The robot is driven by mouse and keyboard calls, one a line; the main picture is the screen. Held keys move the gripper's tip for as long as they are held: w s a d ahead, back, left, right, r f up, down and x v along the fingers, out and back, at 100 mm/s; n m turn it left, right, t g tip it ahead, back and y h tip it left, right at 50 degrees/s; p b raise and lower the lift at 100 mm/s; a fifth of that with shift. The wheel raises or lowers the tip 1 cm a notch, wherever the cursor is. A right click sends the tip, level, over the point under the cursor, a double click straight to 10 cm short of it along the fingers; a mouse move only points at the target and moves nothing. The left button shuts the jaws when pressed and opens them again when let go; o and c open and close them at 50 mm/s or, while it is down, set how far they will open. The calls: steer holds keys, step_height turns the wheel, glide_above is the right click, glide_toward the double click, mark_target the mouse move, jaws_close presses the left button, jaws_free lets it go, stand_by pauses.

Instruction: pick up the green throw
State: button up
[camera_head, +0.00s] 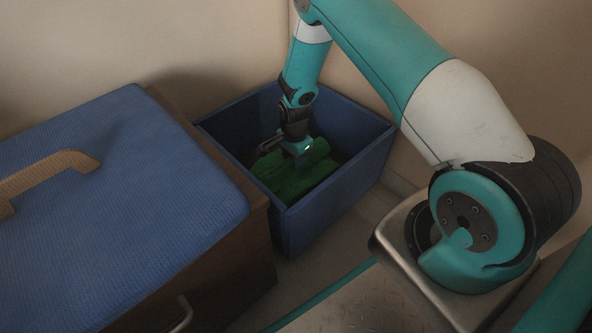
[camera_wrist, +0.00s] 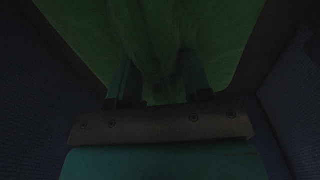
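The green throw (camera_head: 297,177) lies bunched in the bottom of a blue bin (camera_head: 339,191) in the head view. My gripper (camera_head: 294,158) points down inside the bin, at the throw, and hides part of it. In the dark wrist view, the throw (camera_wrist: 222,28) fills the upper middle. The two fingers of my gripper (camera_wrist: 160,82) stand apart there, with a fold of the throw between them. The dimness hides whether the fingers press on this fold.
The bin walls stand close around my gripper. A brown wooden chest (camera_head: 230,262) with a blue cushion (camera_head: 120,215) on top stands to the left of the bin. A tan wooden handle-like piece (camera_head: 50,174) lies on the cushion. Beige walls are behind the bin.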

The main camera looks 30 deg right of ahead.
jaws_close()
steer(key=shift+r, duration=0.15)
